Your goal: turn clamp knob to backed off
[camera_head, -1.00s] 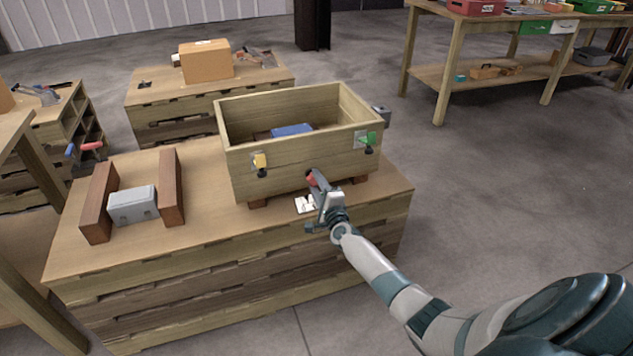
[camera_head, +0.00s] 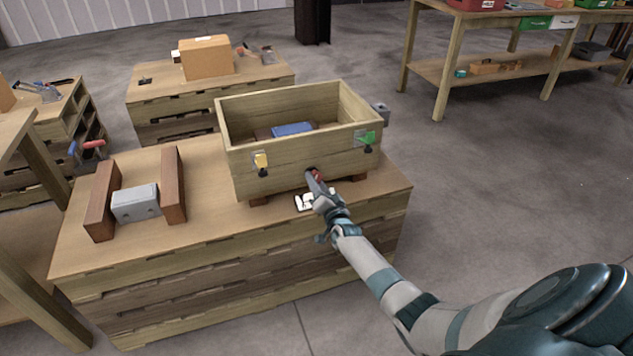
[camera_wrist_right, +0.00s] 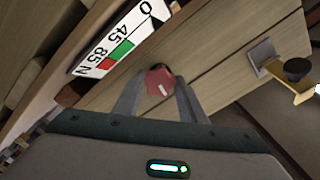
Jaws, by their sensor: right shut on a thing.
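A red clamp knob (camera_wrist_right: 159,81) with a pale line on its face sits low on the front wall of the wooden box (camera_head: 290,165). My right gripper (camera_wrist_right: 160,92) is shut on the knob, one finger on each side; in the head view the right gripper (camera_head: 313,180) partly hides it. A white scale label (camera_wrist_right: 119,40) with numbers and green and red bands lies beside the knob. The label also shows under the box front in the head view (camera_head: 304,202). My left gripper is not in view.
The box front carries a yellow-tabbed latch (camera_head: 261,163) and a green-tabbed latch (camera_head: 367,140). A blue item (camera_head: 292,129) lies inside the box. A grey block (camera_head: 136,204) stands between two brown wooden bars at left. The bench top between them and the box is clear.

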